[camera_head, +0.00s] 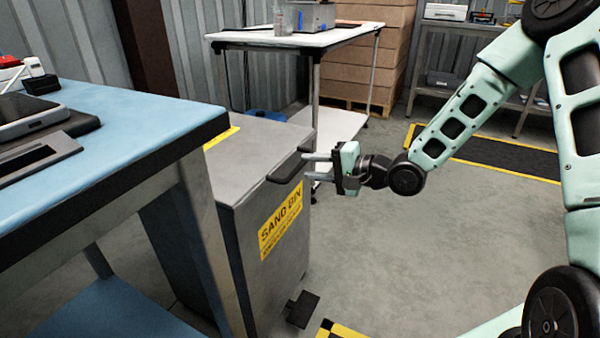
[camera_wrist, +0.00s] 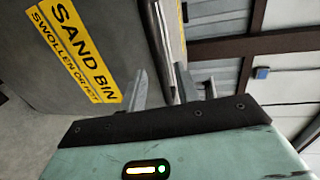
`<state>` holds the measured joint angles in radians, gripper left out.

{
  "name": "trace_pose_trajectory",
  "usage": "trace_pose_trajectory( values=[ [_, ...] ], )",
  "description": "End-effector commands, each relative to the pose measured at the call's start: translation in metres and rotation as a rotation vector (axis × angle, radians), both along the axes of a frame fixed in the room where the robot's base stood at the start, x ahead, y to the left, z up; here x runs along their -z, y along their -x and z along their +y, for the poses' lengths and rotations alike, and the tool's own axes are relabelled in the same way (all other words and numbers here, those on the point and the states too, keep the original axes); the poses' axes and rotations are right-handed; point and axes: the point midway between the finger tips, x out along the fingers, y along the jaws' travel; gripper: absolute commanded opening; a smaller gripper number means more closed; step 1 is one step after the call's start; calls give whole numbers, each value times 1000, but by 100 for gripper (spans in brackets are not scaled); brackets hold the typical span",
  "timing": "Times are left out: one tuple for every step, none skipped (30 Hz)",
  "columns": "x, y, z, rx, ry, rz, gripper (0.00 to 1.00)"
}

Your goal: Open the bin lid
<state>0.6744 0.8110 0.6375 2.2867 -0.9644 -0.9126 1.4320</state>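The grey sand bin (camera_head: 272,270) stands beside the blue workbench, with its lid (camera_head: 240,155) shut. A dark handle (camera_head: 288,166) sticks out from the lid's front edge, above the yellow "SAND BIN" label (camera_head: 281,222). The label also shows in the wrist view (camera_wrist: 75,50). My gripper (camera_head: 306,165) is at the outer end of the handle, its two fingers spread apart, one higher than the other. In the wrist view my gripper (camera_wrist: 165,82) points at the bin's front edge. I cannot tell whether the fingers touch the handle.
A blue workbench (camera_head: 120,130) stands close on the left, overlapping the bin in view. A black pedal (camera_head: 302,308) sits at the bin's foot. A white-topped table (camera_head: 290,40) and stacked cartons (camera_head: 365,55) are behind. The floor right of the bin is clear.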

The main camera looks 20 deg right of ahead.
Motion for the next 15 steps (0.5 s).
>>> trace_pose_trajectory(
  values=[
    [5,-6,7,-2,0,-1,32],
    [5,-9,11,-3,0,-1,32],
    [6,-13,14,-2,0,0,32],
    [7,-16,17,-2,0,0,32],
    [7,-18,19,-1,-1,-1,32],
    [8,-21,22,-2,0,-1,32],
    [8,-22,23,-2,-1,0,32],
    [8,-24,24,-1,0,0,32],
    [8,-25,26,-1,-1,1,32],
    [8,-26,26,0,0,1,32],
    [8,-26,27,0,0,1,32],
    [8,-27,28,0,0,1,32],
    [8,-27,28,0,0,1,32],
    [8,-27,28,0,0,1,32],
    [8,-27,28,0,0,1,32]
  ],
)
